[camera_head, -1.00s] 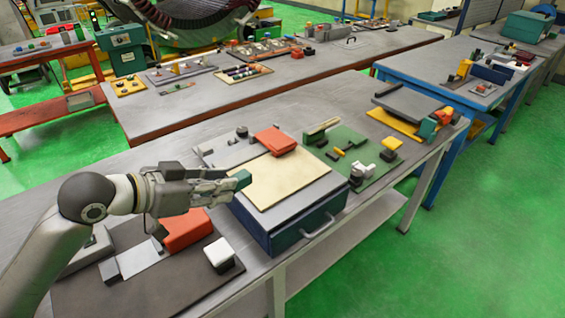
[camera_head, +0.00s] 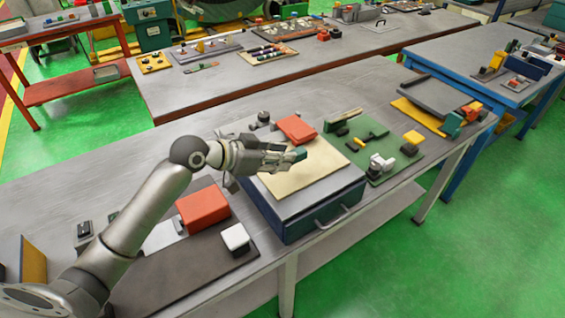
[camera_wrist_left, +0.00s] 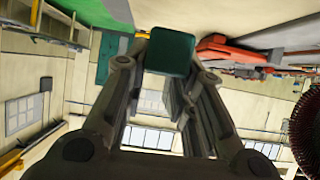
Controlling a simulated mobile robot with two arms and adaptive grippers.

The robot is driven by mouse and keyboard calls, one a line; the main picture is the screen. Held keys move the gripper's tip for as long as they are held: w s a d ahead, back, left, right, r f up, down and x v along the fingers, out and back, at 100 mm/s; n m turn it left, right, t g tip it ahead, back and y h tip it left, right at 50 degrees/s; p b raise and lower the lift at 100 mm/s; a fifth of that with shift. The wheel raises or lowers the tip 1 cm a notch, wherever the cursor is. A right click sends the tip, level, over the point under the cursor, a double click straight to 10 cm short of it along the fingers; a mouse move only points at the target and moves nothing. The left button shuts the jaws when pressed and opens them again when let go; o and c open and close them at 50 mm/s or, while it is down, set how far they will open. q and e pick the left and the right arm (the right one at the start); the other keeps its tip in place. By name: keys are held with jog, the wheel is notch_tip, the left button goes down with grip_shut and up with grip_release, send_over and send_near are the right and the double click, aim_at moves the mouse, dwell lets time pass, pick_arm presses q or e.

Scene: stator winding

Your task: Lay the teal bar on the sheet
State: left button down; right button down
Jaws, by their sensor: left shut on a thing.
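My left gripper (camera_head: 290,160) reaches in from the left and is over the cream sheet (camera_head: 317,172), which lies on top of a dark blue drawer box. The gripper is shut on the teal bar (camera_head: 300,153), and only the bar's end shows past the fingertips. In the left wrist view the teal bar (camera_wrist_left: 169,52) sits between the two fingers of my left gripper (camera_wrist_left: 168,75). The gap between bar and sheet is hard to judge. My right gripper is not in view.
An orange-red block (camera_head: 296,129) lies at the sheet's far edge. A green mat (camera_head: 366,131) with small parts is to the right. A drawer handle (camera_head: 332,217) sticks out in front. Another orange-red block (camera_head: 203,207) and a white-topped block (camera_head: 235,237) are on the left.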

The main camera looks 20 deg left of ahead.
aim_at(282, 177)
pick_arm(q)
jog(key=shift+w+d+f, duration=0.1)
jog(key=shift+w+f, duration=0.35)
jog(key=shift+f, duration=0.1)
jog(key=f, duration=0.1)
jog(key=f+p, duration=0.1)
jog(key=f, duration=0.1)
jog(key=shift+w+d+p, duration=0.1)
jog(key=shift+w+p, duration=0.15)
jog(key=shift+p, duration=0.05)
jog(key=shift+f, duration=0.25)
jog(key=shift+f, duration=0.1)
jog(key=shift+f, duration=0.15)
jog(key=c, duration=1.2)
grip_release()
